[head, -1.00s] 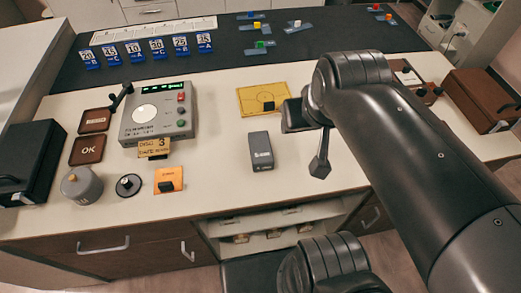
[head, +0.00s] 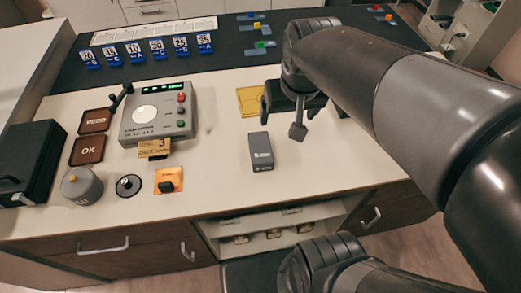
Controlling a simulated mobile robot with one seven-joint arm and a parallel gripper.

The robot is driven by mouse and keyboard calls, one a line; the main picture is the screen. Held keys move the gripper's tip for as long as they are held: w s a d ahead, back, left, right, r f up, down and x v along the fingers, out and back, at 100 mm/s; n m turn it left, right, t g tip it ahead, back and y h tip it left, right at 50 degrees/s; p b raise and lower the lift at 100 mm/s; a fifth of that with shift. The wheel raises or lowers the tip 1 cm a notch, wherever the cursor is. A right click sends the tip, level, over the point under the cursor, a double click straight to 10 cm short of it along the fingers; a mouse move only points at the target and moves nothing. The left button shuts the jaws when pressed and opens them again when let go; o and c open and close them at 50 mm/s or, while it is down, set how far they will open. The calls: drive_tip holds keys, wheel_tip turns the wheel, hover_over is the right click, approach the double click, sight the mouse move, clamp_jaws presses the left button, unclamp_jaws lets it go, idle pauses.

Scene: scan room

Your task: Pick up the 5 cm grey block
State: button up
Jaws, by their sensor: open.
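My gripper (head: 284,118) is open and empty. It is above and behind the block, slightly to its right, and apart from it. The arm comes in from the right and hides the counter behind it.
A yellow plate (head: 249,101) lies behind the block, partly hidden by my gripper. Left are a grey dial device (head: 158,122), an orange piece (head: 168,180), a black knob (head: 129,186) and a grey cylinder (head: 82,187). The counter in front of the block is clear.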

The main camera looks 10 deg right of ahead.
drive_tip(key=w+a+f+g, duration=0.2)
drive_tip(key=w+f+g, duration=0.1)
drive_tip(key=w+f, duration=0.3)
drive_tip(key=g, duration=0.2)
hover_over(261, 146)
wheel_tip(261, 146, down, 6)
drive_tip(key=f, duration=0.6)
drive_tip(key=shift+w+a, duration=0.1)
drive_tip(key=shift+a, duration=0.2)
drive_tip(key=shift+s+d+f, duration=0.1)
drive_tip(key=shift+f, duration=1.25)
drive_tip(key=shift+s+d+f, duration=0.1)
drive_tip(key=shift+f, duration=1.2)
drive_tip(key=shift+c, duration=0.4)
drive_tip(key=c, duration=1)
drive_tip(key=shift+r, duration=0.1)
